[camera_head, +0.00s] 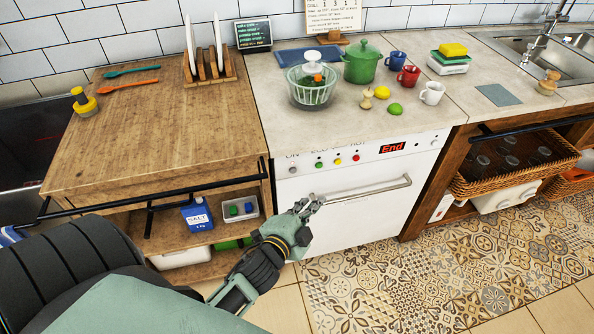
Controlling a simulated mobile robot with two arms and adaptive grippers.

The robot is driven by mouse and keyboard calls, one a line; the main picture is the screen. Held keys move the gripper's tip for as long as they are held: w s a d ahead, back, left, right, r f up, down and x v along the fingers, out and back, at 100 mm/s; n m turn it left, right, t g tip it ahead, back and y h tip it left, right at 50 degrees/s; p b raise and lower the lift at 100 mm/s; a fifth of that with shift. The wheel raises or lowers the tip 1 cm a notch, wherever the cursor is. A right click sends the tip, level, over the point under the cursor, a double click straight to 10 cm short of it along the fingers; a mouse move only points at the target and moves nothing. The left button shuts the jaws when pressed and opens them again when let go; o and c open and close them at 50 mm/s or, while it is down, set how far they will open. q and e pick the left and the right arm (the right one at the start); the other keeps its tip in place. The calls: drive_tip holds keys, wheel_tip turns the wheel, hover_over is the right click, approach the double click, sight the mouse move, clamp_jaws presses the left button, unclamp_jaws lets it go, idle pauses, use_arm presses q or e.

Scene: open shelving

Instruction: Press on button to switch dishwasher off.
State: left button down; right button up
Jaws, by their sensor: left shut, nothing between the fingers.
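The white dishwasher (345,217) stands under the counter in the middle. Its top panel has a grey button (293,170) at the left under the "ON" label, then a green button (319,165), a yellow button (337,161) and a red button (356,157). The display (391,147) shows "End" in red. A metal handle (370,190) crosses the door below. My left gripper (312,203) is shut and empty in front of the door's left part, below the grey button and near the handle's left end. My right gripper is out of view.
A wooden cabinet (165,135) with a black rail (160,193) stands to the left. The counter above holds a salad spinner (311,82), a green pot (362,64) and mugs. A wicker basket (515,170) is at the right. The tiled floor in front is clear.

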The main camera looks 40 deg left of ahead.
sight(293, 171)
use_arm(q)
drive_tip(key=w+a, duration=0.5)
drive_tip(key=a, duration=0.1)
drive_tip(key=shift+w+a, duration=0.35)
drive_tip(key=shift+w, duration=0.05)
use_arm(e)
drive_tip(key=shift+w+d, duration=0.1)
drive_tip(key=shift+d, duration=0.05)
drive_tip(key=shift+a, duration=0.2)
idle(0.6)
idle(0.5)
use_arm(q)
drive_tip(key=shift+w+a, duration=0.25)
drive_tip(key=shift+a, duration=0.05)
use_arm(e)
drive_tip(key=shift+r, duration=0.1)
use_arm(q)
drive_tip(key=shift+w+a, duration=0.3)
drive_tip(key=shift+a, duration=0.05)
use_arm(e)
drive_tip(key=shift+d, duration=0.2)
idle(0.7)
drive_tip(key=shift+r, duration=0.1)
use_arm(q)
drive_tip(key=shift+s+d+p, duration=0.4)
drive_tip(key=shift+s+d, duration=0.2)
drive_tip(key=shift+d, duration=0.05)
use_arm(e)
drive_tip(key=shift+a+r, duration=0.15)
